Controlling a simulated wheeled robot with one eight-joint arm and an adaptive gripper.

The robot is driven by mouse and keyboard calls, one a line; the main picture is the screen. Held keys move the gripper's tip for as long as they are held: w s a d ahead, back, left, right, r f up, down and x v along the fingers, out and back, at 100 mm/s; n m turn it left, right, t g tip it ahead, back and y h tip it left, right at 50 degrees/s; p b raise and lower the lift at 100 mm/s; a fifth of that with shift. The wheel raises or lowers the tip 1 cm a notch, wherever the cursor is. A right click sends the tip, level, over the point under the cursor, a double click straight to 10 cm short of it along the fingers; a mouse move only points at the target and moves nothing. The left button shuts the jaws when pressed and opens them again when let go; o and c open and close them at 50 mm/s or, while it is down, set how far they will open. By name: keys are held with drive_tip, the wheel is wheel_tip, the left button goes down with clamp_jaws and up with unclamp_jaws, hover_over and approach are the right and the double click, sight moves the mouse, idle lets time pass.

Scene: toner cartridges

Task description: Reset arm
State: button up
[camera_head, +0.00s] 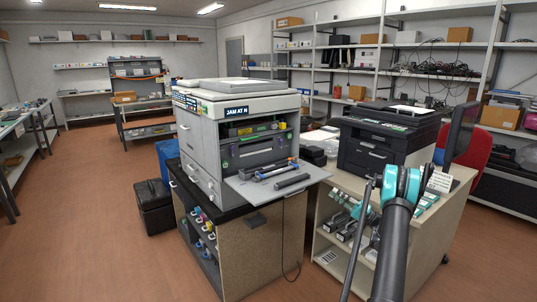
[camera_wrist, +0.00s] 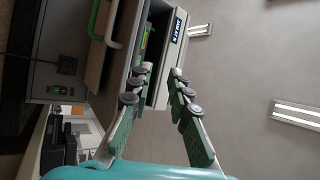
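My gripper (camera_wrist: 162,72) shows in the wrist view with its two green-padded fingers apart and nothing between them. It is open, and the view is turned on its side. Beyond the fingertips is the grey printer with its lit display (camera_wrist: 178,30). In the head view my arm (camera_head: 398,215) reaches up at the right, in front of the second printer; I cannot make out the gripper fingers there. The large grey printer (camera_head: 205,140) has its front open and a display reading "JAM AT N". Dark toner cartridges (camera_head: 272,172) lie on its lowered front tray (camera_head: 245,190).
The black printer (camera_head: 370,160) stands on a shelved cart (camera_head: 325,250) close to my arm. A cabinet (camera_head: 250,255) under the grey printer holds coloured bottles. A black case (camera_head: 155,205) stands left of it. A red chair (camera_head: 475,145) is at the right. The floor at left is clear.

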drive_tip(key=s+a+r+m+g+h, duration=0.1)
drive_tip(key=a+r+h, duration=0.15)
drive_tip(key=a, duration=0.35)
drive_tip(key=s+a+r+g+h, duration=0.1)
drive_tip(key=s+a+r+h, duration=0.15)
drive_tip(key=a, duration=0.35)
drive_tip(key=s+a+f+g+h, duration=0.1)
drive_tip(key=s+a+g+h, duration=0.1)
drive_tip(key=s+a+h, duration=0.45)
drive_tip(key=s+d+f+h, duration=0.2)
drive_tip(key=s+h, duration=0.1)
drive_tip(key=s, duration=0.8)
drive_tip(key=s+d+f+n+h, duration=0.1)
drive_tip(key=s+d+f+h, duration=0.1)
drive_tip(key=s, duration=0.9)
drive_tip(key=s+d+f+n+g+h, duration=0.1)
drive_tip(key=s+d+f+h, duration=0.2)
drive_tip(key=s, duration=0.9)
drive_tip(key=shift+f+h, duration=0.7)
drive_tip(key=shift+h, duration=0.35)
